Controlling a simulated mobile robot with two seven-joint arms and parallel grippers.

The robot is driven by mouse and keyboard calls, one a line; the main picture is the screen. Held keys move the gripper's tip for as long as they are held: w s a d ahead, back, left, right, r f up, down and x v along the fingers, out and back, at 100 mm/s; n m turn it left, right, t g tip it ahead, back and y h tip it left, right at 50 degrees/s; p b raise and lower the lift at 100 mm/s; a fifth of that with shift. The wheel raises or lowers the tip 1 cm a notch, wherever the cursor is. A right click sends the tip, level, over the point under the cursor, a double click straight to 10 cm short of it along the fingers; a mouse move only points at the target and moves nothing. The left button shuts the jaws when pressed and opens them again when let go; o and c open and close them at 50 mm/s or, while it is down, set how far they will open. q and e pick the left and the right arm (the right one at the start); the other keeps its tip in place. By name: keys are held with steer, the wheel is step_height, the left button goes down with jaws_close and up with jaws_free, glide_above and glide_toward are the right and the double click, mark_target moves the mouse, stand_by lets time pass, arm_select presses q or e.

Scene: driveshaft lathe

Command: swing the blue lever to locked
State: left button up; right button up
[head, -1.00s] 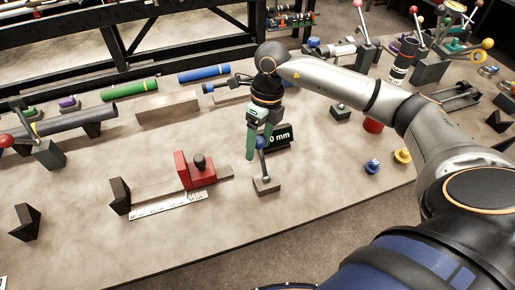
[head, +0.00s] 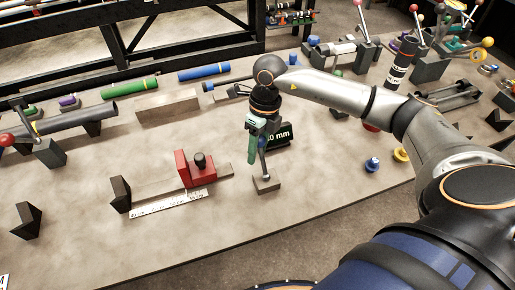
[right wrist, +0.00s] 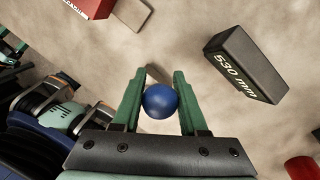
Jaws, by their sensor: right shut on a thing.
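The blue lever shows in the head view as a grey rod (head: 264,165) standing nearly upright from a small block base (head: 266,185) near the table's front. Its blue ball knob (right wrist: 160,101) sits between the green fingers in the right wrist view. My right gripper (head: 257,150) comes down from above and is shut on the knob; in the head view the fingers mostly hide it. My left gripper is not in view.
A black block marked 530 mm (right wrist: 243,64) stands close beside the right gripper. A red clamp block (head: 195,170) on a rail with a white ruler (head: 168,204) lies to the left. Blue (head: 372,165) and yellow (head: 401,155) knobs are to the right.

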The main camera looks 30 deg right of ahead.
jaws_close()
stand_by(0.8)
